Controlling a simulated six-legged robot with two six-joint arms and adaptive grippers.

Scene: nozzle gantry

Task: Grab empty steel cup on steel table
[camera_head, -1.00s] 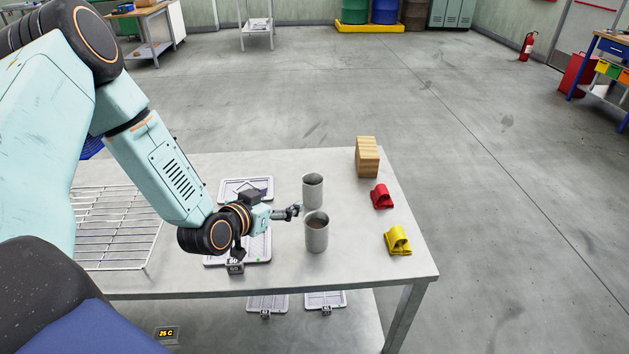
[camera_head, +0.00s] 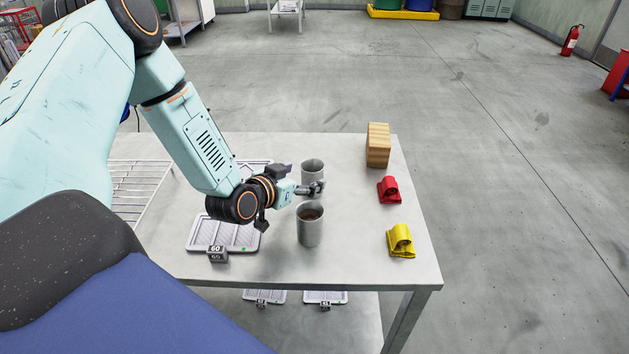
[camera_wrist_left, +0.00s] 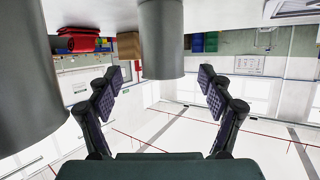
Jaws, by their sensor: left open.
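Two grey steel cups stand upright on the steel table (camera_head: 365,262). The far steel cup (camera_head: 312,167) shows no contents, though its inside is only partly visible; its lower part is hidden by my gripper. The near steel cup (camera_head: 310,232) holds something dark. My left gripper (camera_head: 316,187) is open, in front of the far cup and just behind the near cup. In the left wrist view, which is upside down, the far cup (camera_wrist_left: 161,42) lies between the open fingertips (camera_wrist_left: 160,72), with no finger clearly touching it. The near cup (camera_wrist_left: 28,75) is large at the left.
A wooden block (camera_head: 378,145), a red object (camera_head: 388,190) and a yellow object (camera_head: 400,240) stand to the right. A light tray (camera_head: 205,234) with a small "60" sign (camera_head: 217,254) and a wire rack (camera_head: 138,180) are left. The near cup is close to my gripper.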

